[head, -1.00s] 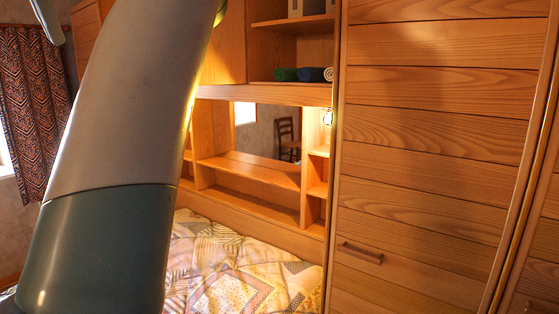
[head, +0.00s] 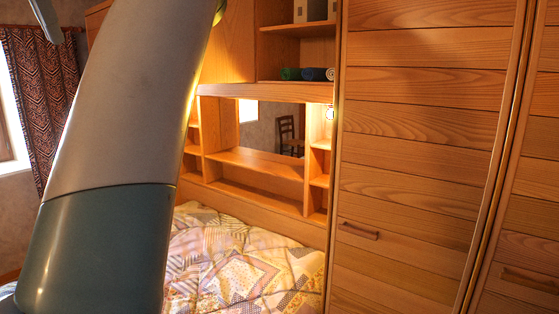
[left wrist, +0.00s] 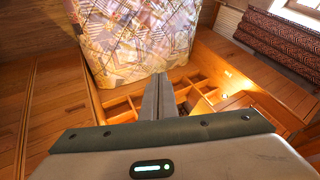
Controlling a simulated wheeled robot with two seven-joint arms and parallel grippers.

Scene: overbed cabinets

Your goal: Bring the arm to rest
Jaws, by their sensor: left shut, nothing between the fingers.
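My left arm (head: 115,140) rises across the left side of the head view and hides part of the cabinets and bed. A grey tip of my left gripper (head: 54,34) shows at the top left corner of that view, in front of the wall above the curtain. In the left wrist view, my left gripper (left wrist: 160,77) has its two fingers together, with nothing between them. The fingers point toward the patterned bed cover (left wrist: 135,40) and overlap its edge in the picture; contact is not visible. My right gripper is not in view.
A wooden wardrobe door (head: 425,130) with a handle (head: 359,230) fills the right side. Overbed shelves (head: 255,165) hold rolled items (head: 306,74) at the top. The bed (head: 240,265) lies below. A patterned curtain (head: 40,90) hangs by a window at left.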

